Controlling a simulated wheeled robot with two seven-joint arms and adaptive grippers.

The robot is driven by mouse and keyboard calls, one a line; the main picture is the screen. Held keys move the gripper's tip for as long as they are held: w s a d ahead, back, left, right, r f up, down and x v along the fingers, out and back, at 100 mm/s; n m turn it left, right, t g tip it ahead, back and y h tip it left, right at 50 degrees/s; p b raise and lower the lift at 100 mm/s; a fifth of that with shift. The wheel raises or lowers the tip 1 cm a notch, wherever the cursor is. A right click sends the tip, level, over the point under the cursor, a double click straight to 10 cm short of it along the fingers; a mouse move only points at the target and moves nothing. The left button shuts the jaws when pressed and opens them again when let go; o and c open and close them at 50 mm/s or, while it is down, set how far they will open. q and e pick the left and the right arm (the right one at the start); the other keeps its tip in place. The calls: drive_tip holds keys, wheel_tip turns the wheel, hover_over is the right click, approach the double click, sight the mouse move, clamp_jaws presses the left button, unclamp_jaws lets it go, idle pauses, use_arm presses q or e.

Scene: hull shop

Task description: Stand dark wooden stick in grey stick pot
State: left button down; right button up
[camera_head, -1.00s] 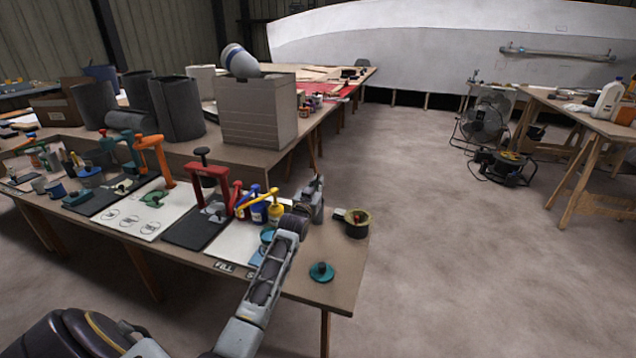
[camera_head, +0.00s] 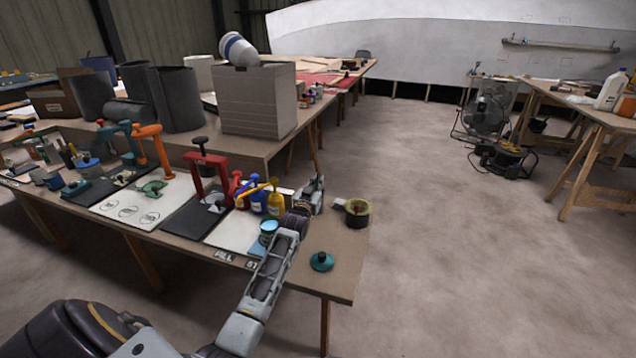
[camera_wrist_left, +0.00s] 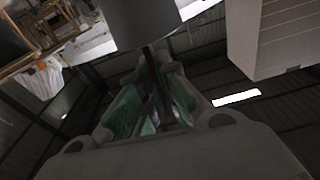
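My left gripper (camera_head: 316,190) is over the right end of the near bench in the head view. In the left wrist view its green-padded fingers (camera_wrist_left: 155,90) are closed around a dark brown stick (camera_wrist_left: 158,75). The stick runs up the picture to the edge of a grey cylinder (camera_wrist_left: 142,20), which looks like the grey stick pot. Whether the stick's end is inside, in front of or behind the pot cannot be told. Stick and pot cannot be made out clearly in the head view. My right gripper is not in view.
A dark round tub (camera_head: 357,213) and a teal knobbed lid (camera_head: 321,262) are at the bench's right end. A large ribbed box (camera_head: 258,105) stands behind.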

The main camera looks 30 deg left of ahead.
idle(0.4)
use_arm(q)
drive_tip(key=c, duration=1.6)
unclamp_jaws()
drive_tip(key=shift+o, duration=0.2)
drive_tip(key=o, duration=0.8)
drive_tip(key=shift+r, duration=0.2)
